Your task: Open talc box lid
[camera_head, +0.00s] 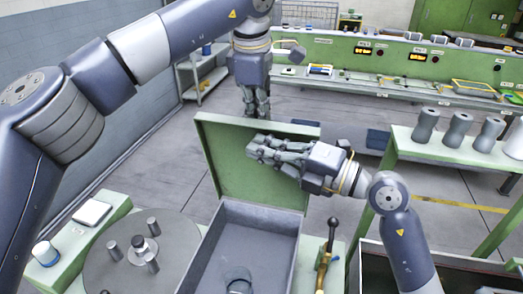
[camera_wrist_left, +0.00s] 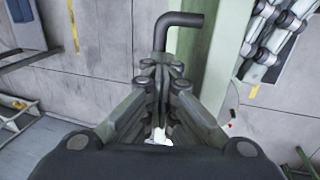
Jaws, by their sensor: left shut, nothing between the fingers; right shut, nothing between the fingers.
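The talc box (camera_head: 262,225) stands open at the bottom centre of the head view, with a grey interior. Its green lid (camera_head: 225,160) is raised and stands roughly upright at the far side. My left gripper (camera_head: 250,113) is shut and empty, pointing down just beyond the lid's top edge. My right gripper (camera_head: 256,149) is shut and empty, in front of the lid's inner face; contact cannot be told. In the left wrist view, my left gripper (camera_wrist_left: 158,132) points toward a dark bent bar (camera_wrist_left: 178,20) beside a green edge (camera_wrist_left: 205,50).
A round metal item (camera_head: 238,281) lies in the box. A lever with a black knob (camera_head: 333,222) stands right of it. A round plate with metal cylinders (camera_head: 110,262) is at left. Grey rollers (camera_head: 426,126) stand on a green bench at right. Open floor lies behind the lid.

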